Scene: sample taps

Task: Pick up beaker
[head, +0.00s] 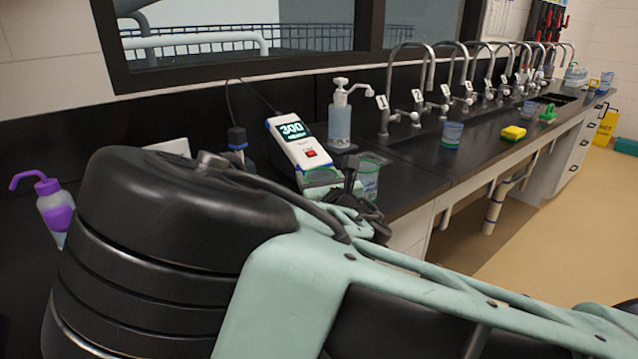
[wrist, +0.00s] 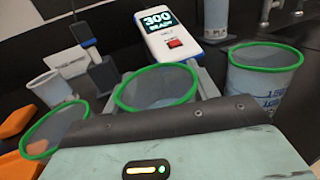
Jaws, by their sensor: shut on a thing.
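A clear beaker with a green rim (wrist: 157,100) is in the middle of the wrist view, in front of the display device. In the head view its rim (head: 322,174) shows behind my arm. My gripper (head: 343,192) is at this beaker, with a dark finger on its right, and is shut on it. The fingertips are mostly hidden in both views. A second green-rimmed beaker (head: 369,180) stands just to the right; it also shows in the wrist view (wrist: 263,82). A third beaker (wrist: 60,128) is at the left of the wrist view.
A white device reading 300 (head: 298,143) stands close behind the held beaker. A soap pump bottle (head: 340,122) is beyond it. A row of taps (head: 430,75), a blue tub (head: 452,135) and a yellow sponge (head: 513,133) lie farther right. A purple-topped bottle (head: 57,210) is left.

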